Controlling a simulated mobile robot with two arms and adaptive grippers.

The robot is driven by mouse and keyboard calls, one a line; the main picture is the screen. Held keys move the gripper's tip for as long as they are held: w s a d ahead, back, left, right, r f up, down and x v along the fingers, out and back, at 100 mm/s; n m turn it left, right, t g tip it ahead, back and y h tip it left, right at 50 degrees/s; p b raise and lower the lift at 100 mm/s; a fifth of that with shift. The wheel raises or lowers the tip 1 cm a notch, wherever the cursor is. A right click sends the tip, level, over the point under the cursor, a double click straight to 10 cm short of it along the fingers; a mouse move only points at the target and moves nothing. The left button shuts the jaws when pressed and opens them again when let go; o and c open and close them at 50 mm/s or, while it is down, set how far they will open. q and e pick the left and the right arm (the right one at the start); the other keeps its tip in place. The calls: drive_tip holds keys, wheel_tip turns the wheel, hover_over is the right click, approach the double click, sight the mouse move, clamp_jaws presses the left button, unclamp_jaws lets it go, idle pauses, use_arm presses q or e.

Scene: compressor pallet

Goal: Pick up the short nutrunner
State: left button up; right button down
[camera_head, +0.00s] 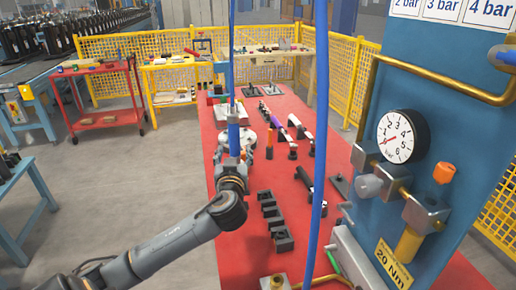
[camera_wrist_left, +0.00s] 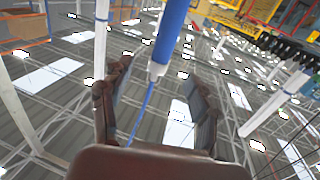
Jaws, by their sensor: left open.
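A blue cylindrical tool (camera_head: 233,138), probably the short nutrunner, hangs upright from a blue hose above the red table. In the left wrist view the blue tool (camera_wrist_left: 171,32) has a pale collar and a thin blue hose, and it lines up with the gap between my fingers. My left gripper (camera_head: 240,158) is at the tool's lower part in the head view, partly hidden by the wrist and the tool. In its wrist view the left gripper (camera_wrist_left: 157,100) is open, with its fingers apart on both sides. I cannot tell whether they touch the tool. My right gripper is not in view.
The red table (camera_head: 239,250) holds black blocks (camera_head: 276,222), several lying tools and fixtures. A second blue hose (camera_head: 317,150) hangs in front. A blue panel with a gauge (camera_head: 403,136) stands at the right. A red cart (camera_head: 103,95) and yellow fencing stand behind.

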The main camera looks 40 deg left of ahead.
sight(233, 134)
use_arm(q)
drive_tip(key=p+x, duration=0.1)
drive_tip(key=x, duration=0.7)
drive_tip(key=shift+s+a, duration=0.1)
drive_tip(key=shift+a, duration=0.1)
drive_tip(key=shift+w+a+p, duration=0.2)
drive_tip(key=shift+w+p, duration=0.05)
drive_tip(key=shift+p, duration=0.1)
drive_tip(key=x, duration=0.1)
drive_tip(key=p+x, duration=0.1)
drive_tip(key=x, duration=0.2)
drive_tip(key=shift+a+f, duration=0.2)
drive_tip(key=shift+f, duration=0.1)
drive_tip(key=shift+w+a+f+p, duration=0.1)
drive_tip(key=shift+w+a+p, duration=0.1)
drive_tip(key=shift+w+p, duration=0.1)
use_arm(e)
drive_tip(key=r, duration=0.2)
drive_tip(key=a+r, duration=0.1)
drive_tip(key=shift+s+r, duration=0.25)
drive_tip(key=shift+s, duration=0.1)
use_arm(q)
drive_tip(key=c, duration=1.3)
drive_tip(key=shift+a, duration=0.1)
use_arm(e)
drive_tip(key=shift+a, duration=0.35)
